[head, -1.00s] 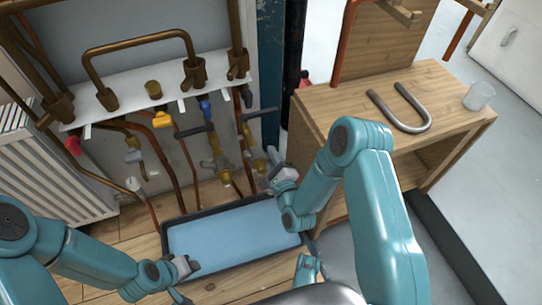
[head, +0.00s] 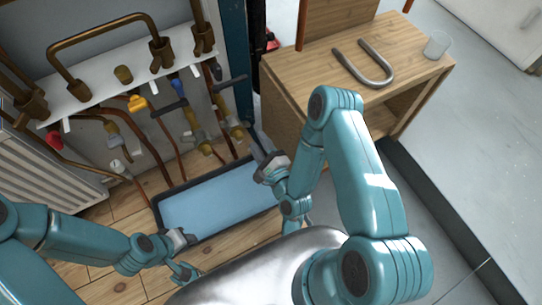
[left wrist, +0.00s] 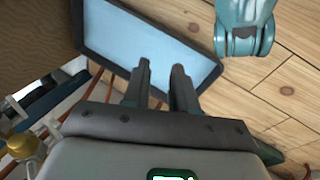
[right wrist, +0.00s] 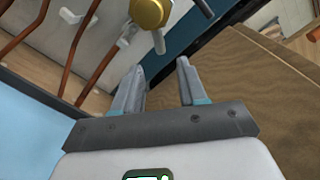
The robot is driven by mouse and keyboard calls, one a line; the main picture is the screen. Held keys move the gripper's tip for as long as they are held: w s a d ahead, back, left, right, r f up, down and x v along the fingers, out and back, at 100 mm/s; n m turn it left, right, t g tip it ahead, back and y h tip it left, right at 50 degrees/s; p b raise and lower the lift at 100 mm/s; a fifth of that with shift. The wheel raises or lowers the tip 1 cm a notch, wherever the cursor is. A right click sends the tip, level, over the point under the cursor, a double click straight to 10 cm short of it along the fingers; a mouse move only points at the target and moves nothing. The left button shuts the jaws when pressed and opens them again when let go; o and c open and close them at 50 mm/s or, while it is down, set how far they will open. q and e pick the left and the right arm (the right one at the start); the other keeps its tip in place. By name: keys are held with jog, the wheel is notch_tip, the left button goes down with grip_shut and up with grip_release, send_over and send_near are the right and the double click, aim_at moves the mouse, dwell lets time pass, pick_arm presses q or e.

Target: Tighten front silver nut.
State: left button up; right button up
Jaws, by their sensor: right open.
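Two valve fittings of brass and grey metal hang below the white shelf in the head view, a left one (head: 195,134) and a right one (head: 234,129). I cannot tell which part is the front silver nut. My right gripper (head: 260,155) is open and empty, below and right of the right fitting. In the right wrist view, a brass hex fitting (right wrist: 149,12) with grey metal beside it lies beyond the open fingers (right wrist: 160,66), apart from them. My left gripper (head: 188,237) is low by the tray's front edge. Its fingers (left wrist: 161,68) are apart with nothing between them.
A blue tray (head: 157,212) with a dark rim lies on the floor below the pipes. A wooden bench (head: 289,68) stands at the right with a bent grey pipe (head: 385,78) and a clear cup (head: 437,46). A radiator (head: 45,170) is at the left.

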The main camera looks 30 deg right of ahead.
pick_arm(q)
jog(key=s+d+r+g+p, duration=0.1)
jog(key=s+r+p, duration=0.2)
jog(key=r+p, duration=0.6)
jog(key=shift+d+r, duration=0.15)
jog(key=shift+r, duration=0.5)
pick_arm(e)
jog(key=s, duration=0.7)
jog(key=shift+s, duration=0.3)
jog(key=shift+r, duration=0.1)
